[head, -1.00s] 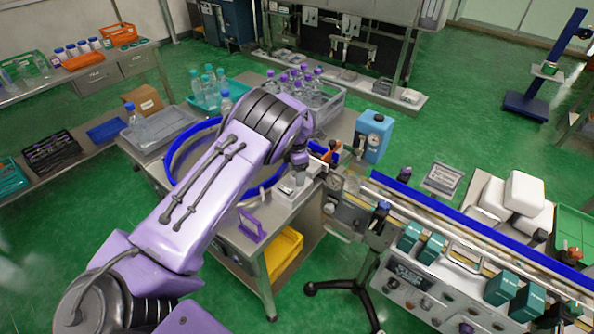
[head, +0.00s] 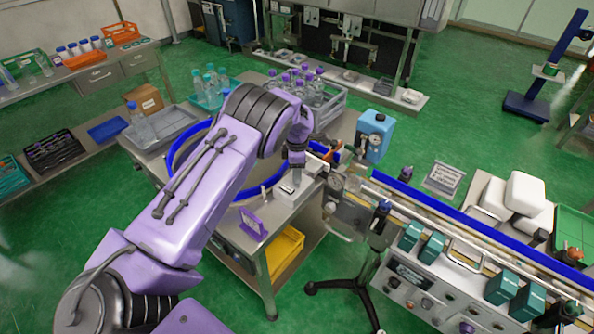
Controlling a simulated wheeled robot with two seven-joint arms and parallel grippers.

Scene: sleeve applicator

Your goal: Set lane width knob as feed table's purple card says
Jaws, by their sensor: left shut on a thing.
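The purple card (head: 254,222) stands at the front edge of the feed table (head: 277,246); its writing is too small to read. A small pale grey box (head: 288,194) with a dark marking sits on the table's right front corner. My left gripper (head: 297,166) points down just behind and above this box. It is shut on what seems to be the lane width knob, which the gripper and wrist hide. The knob's setting cannot be seen. My right gripper is not in view.
A blue-railed conveyor (head: 450,212) with a gauge and teal boxes runs right from the table. A blue device (head: 374,136) stands behind the gripper. Bottles with purple caps (head: 302,86) fill a crate at the back. A yellow bin (head: 285,250) sits below the table.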

